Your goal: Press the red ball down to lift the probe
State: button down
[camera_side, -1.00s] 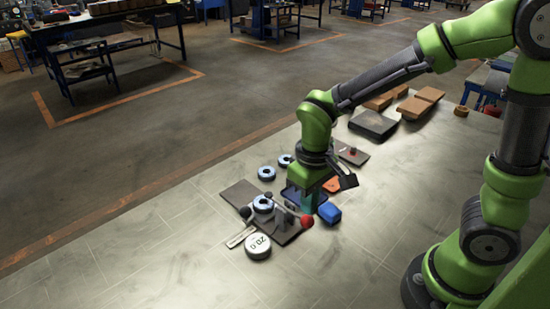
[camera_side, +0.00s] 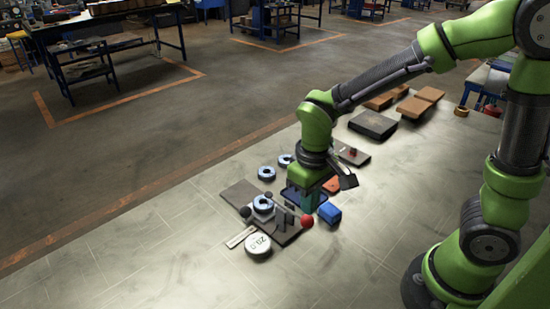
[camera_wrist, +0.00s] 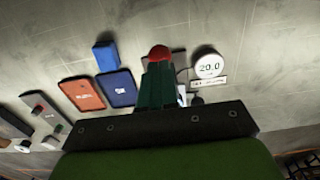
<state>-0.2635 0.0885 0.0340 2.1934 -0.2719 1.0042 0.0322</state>
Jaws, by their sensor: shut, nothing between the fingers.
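The red ball (camera_side: 306,222) is on the near right end of a lever on a dark base plate (camera_side: 290,238). A dark ball (camera_side: 246,212) is at the lever's other end, and a blue-and-white disc (camera_side: 263,205) lies below the lever. My gripper (camera_side: 309,206) points down, shut and empty, just behind and above the red ball in the side view. In the wrist view the red ball (camera_wrist: 159,53) shows just beyond the shut fingertips (camera_wrist: 158,68), which hide most of the lever. I cannot tell whether they touch. The probe is not clearly made out.
A round white gauge marked 20.0 (camera_side: 257,244) lies in front of the base. A blue block (camera_side: 330,213) is close right of my gripper. Blue and orange trays (camera_wrist: 117,88) (camera_wrist: 83,94) lie beside it. Two more discs (camera_side: 266,173) are behind. The near table is clear.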

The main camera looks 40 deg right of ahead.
jog(key=shift+f, duration=0.15)
jog(key=shift+f, duration=1.5)
notch_tip(320, 180, up, 9)
